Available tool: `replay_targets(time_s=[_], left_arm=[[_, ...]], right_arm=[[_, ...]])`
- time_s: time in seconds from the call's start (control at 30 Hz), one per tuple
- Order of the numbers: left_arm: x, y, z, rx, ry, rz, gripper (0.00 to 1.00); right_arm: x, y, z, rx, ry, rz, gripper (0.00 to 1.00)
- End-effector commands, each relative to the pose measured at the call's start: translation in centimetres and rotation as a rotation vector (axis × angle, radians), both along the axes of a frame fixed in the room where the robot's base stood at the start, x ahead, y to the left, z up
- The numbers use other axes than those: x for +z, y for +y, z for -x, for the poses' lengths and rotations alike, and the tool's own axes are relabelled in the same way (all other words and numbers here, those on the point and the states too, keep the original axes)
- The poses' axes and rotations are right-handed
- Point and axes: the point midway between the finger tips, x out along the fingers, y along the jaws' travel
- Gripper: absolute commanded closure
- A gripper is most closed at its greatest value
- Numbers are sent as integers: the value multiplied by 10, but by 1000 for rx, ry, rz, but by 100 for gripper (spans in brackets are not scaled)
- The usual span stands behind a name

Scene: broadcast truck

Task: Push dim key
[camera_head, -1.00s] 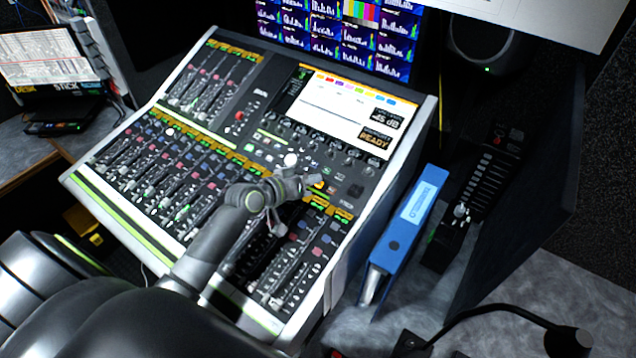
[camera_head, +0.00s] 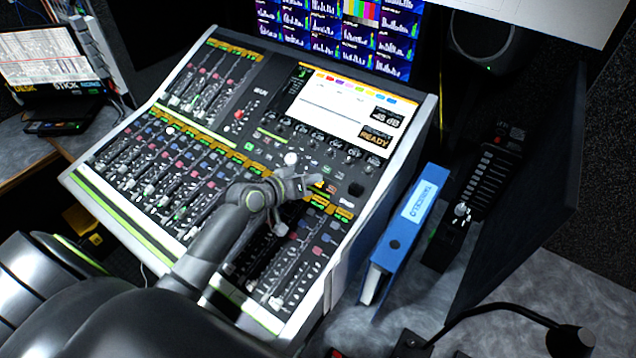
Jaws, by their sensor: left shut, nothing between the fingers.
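A large mixing console (camera_head: 427,125) with faders, small keys and a bright screen fills the middle of the view. My left arm comes in from the lower left and reaches over it. My left gripper (camera_head: 318,182) is shut and empty, its tips low over or at the small keys below the screen; I cannot tell whether they touch. A dark square key or pad (camera_head: 356,188) shows just right of the tips. I cannot make out which key is the dim key; labels are too small, and the gripper hides some keys. My right gripper is not in view.
A blue binder (camera_head: 407,230) stands right of the console. Beyond it is a dark panel with a fader strip (camera_head: 485,180). A gooseneck (camera_head: 500,309) arches at the lower right. Monitors (camera_head: 340,38) stand behind, and a laptop-like display (camera_head: 48,58) is at the far left.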

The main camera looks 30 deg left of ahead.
Motion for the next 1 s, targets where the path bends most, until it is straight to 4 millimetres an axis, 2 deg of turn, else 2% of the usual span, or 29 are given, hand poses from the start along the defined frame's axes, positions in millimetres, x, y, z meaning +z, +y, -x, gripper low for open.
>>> replay_targets(time_s=[1.0], left_arm=[[-10,-1,-4,0,0,0,100]], right_arm=[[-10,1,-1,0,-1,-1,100]])
